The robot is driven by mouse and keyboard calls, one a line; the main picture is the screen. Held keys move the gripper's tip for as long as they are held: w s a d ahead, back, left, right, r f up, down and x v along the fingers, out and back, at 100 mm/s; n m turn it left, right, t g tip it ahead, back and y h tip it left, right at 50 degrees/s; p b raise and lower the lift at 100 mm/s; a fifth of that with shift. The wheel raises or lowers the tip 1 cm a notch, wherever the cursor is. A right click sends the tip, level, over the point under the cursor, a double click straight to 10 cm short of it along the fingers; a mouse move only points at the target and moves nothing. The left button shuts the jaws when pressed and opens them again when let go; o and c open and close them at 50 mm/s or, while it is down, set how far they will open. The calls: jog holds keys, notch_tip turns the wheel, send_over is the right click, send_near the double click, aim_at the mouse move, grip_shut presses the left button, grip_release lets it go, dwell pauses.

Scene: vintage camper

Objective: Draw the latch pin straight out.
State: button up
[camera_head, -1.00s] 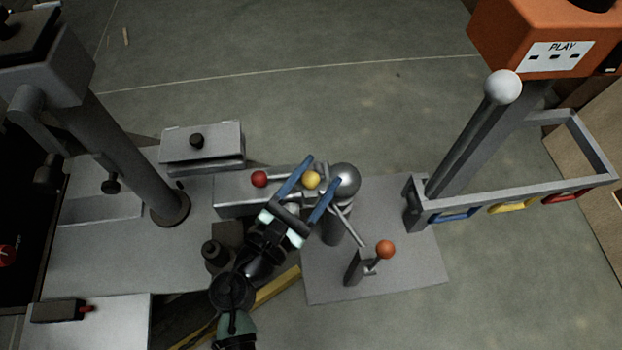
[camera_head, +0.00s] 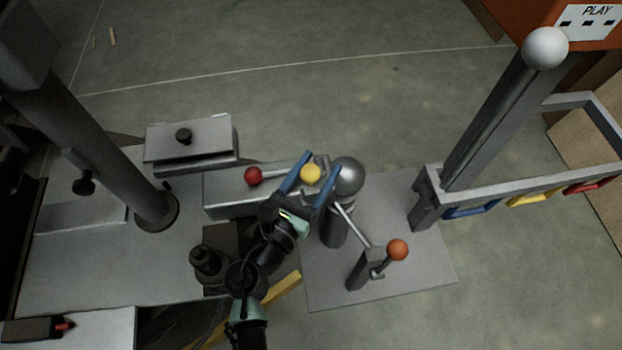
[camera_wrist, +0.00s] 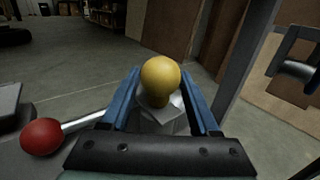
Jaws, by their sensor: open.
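A yellow ball knob (camera_head: 310,173) sits on a small grey block beside a round grey ball-topped post (camera_head: 347,177). It also shows in the wrist view (camera_wrist: 160,78), centred between my fingers. My gripper (camera_head: 323,169) is open, with one blue finger on each side of the yellow knob; I cannot tell whether either finger touches it. A red ball (camera_head: 253,175) ends a thin grey rod to the left, and it shows in the wrist view (camera_wrist: 41,136) outside my left finger. I cannot tell for sure which knob belongs to the latch pin; no pin shaft shows under the yellow knob.
An orange ball lever (camera_head: 397,250) stands at the front right. A tall grey post with a white ball (camera_head: 545,48) and a rail with coloured handles (camera_head: 528,197) stand right. A grey box with a black knob (camera_head: 190,142) is left. Open floor lies behind.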

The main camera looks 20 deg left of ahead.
jog(key=shift+w, duration=0.5)
grip_shut()
jog(key=shift+r, duration=0.1)
notch_tip(320, 180, up, 9)
jog(key=p, duration=0.6)
